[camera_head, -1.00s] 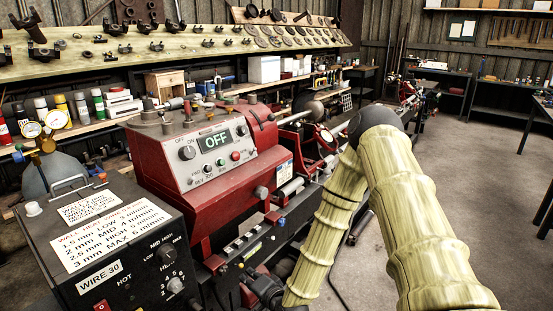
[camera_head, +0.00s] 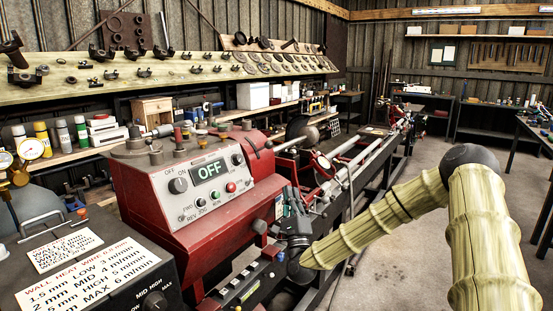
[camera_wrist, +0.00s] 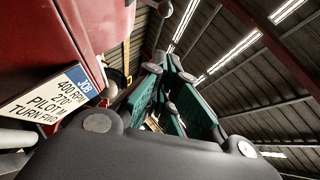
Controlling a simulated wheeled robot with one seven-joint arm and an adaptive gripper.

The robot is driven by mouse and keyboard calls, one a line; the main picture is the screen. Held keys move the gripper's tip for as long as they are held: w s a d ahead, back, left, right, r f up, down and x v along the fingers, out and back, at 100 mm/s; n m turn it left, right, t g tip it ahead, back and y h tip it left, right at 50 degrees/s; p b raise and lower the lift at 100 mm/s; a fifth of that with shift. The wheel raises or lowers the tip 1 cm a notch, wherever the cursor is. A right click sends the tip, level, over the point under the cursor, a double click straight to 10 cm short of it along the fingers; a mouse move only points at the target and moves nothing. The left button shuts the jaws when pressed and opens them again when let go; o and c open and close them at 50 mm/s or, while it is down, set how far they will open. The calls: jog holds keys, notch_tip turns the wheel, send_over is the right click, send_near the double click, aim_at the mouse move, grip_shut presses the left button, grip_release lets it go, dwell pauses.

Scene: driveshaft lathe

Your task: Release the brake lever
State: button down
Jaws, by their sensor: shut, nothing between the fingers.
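My gripper (camera_head: 291,193) points up in front of the headstock's right end, near the bed, with teal fingers. In the wrist view my gripper (camera_wrist: 164,62) has its fingers together, holding nothing. The red lathe body (camera_wrist: 70,40) fills the upper left there, apart from the fingers.
A job card (camera_wrist: 52,98) is beside the red body in the wrist view. The lathe bed (camera_head: 350,160) runs back to the right. A black control box (camera_head: 90,275) stands at front left. A tool shelf (camera_head: 110,80) lines the wall. The floor (camera_head: 400,260) at right is open.

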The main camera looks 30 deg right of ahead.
jog(key=a+p+x, duration=0.1)
jog(key=p+x, duration=0.1)
jog(key=x, duration=0.4)
jog(key=a+p+x, duration=0.1)
jog(key=p+x, duration=0.2)
jog(key=x, duration=0.4)
jog(key=shift+w+a+r, duration=0.25)
jog(key=shift+a+r, duration=0.1)
jog(key=shift+w+a, duration=0.1)
